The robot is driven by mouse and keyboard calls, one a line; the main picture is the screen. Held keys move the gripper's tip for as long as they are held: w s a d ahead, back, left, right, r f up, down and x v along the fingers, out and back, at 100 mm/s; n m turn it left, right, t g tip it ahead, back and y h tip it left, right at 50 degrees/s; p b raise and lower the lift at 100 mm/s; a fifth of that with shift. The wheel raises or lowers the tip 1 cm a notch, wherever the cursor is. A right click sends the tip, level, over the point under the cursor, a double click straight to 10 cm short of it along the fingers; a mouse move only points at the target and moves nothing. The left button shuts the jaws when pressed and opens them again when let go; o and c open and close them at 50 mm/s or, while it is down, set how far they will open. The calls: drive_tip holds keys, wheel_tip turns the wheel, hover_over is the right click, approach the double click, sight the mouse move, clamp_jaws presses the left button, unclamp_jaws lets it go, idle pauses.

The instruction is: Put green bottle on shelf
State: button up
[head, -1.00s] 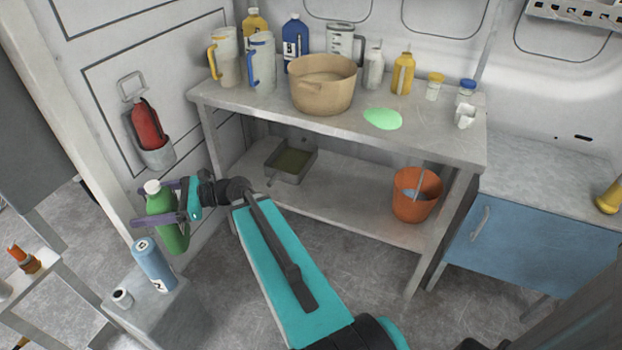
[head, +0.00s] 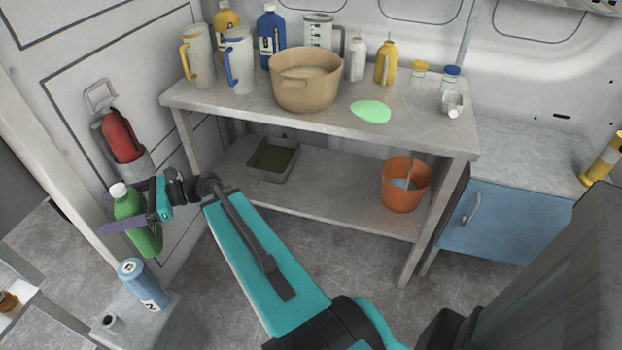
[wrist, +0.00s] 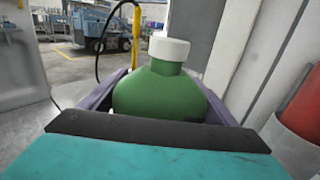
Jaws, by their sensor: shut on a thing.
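The green bottle (head: 137,222) with a white cap is held upright, or nearly so, at the left in the head view. My gripper (head: 130,218) is shut on it, with its purple fingers around the bottle's body. In the wrist view the bottle (wrist: 160,93) stands between the purple fingers, its cap up and its lower part hidden. The shelf unit has a grey top (head: 330,118) and a lower shelf (head: 320,195). A flat light-green patch (head: 371,111) lies on the top, right of the tan pot.
On the top stand a tan pot (head: 305,82), jugs, bottles and small jars. The lower shelf holds a tray (head: 273,162) and an orange bucket (head: 405,190). A blue bottle (head: 141,285) stands on a grey block below my gripper. A red extinguisher (head: 120,137) hangs on the wall.

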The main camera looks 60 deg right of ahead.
drive_tip(key=s+d+f+m+t+h+b, duration=0.1)
drive_tip(key=d+f+m+t+h+b, duration=0.2)
drive_tip(key=d, duration=0.8)
drive_tip(key=s+d+f+m+t+h+b, duration=0.1)
drive_tip(key=s+d+f+m+t+h, duration=0.2)
drive_tip(key=d, duration=0.7)
drive_tip(key=d+f+m+t+h+b, duration=0.1)
drive_tip(key=d+f+m+h+b, duration=0.3)
drive_tip(key=d, duration=0.7)
drive_tip(key=s+d+f+m+h+b, duration=0.1)
drive_tip(key=s+d+f+m+h, duration=0.1)
drive_tip(key=s+d, duration=0.4)
drive_tip(key=s+d+f+m+g+h+b, duration=0.1)
drive_tip(key=s+d+f+h, duration=0.4)
drive_tip(key=d, duration=0.5)
drive_tip(key=s+d+f+m+h+b, duration=0.2)
drive_tip(key=s+d+f+m+h, duration=0.1)
drive_tip(key=s+d+h, duration=0.3)
drive_tip(key=s+d, duration=0.2)
drive_tip(key=s, duration=0.1)
drive_tip(key=shift+d+f+g, duration=0.2)
drive_tip(key=shift+f+g, duration=0.2)
drive_tip(key=shift+d+f+b, duration=0.1)
drive_tip(key=shift+b, duration=0.4)
